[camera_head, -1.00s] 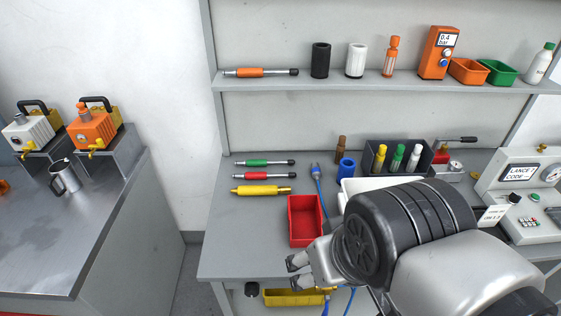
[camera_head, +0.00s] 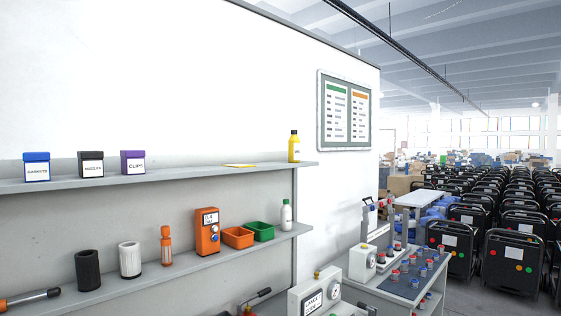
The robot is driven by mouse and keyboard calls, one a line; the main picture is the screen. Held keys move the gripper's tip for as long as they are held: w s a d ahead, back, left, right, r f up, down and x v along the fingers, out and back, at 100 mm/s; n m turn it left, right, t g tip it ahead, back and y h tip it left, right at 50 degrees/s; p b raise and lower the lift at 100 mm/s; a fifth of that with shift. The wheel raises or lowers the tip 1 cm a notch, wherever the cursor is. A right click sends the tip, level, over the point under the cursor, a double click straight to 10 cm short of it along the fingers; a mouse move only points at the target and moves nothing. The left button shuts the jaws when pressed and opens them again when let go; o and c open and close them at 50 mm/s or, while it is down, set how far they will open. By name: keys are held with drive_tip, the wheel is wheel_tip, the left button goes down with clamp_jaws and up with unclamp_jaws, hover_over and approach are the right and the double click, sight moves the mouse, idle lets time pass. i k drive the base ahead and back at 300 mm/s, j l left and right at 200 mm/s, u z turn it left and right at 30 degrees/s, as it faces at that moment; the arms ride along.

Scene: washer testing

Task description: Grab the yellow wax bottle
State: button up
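A yellow bottle with a dark cap (camera_head: 294,147) stands upright at the right end of the upper shelf (camera_head: 222,173). Its small label is too small to read. A flat yellow item (camera_head: 240,166) lies on the same shelf to its left. A white bottle with a green cap (camera_head: 286,215) stands on the lower shelf below. My gripper is outside this view.
Blue, black and purple boxes (camera_head: 133,162) stand on the upper shelf's left. The lower shelf holds cylinders, an orange gauge (camera_head: 207,232), an orange bin (camera_head: 238,237) and a green bin (camera_head: 262,231). A cart (camera_head: 412,275) and black machines (camera_head: 517,247) stand to the right.

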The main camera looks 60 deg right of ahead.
sight(293, 141)
drive_tip(key=z, duration=1.85)
drive_tip(key=i+l+u, duration=0.2)
drive_tip(key=u, duration=0.2)
drive_tip(key=i+l+u, duration=0.15)
drive_tip(key=l+u, duration=0.25)
drive_tip(key=i+l+u, duration=0.1)
drive_tip(key=l+u, duration=0.3)
drive_tip(key=l, duration=0.1)
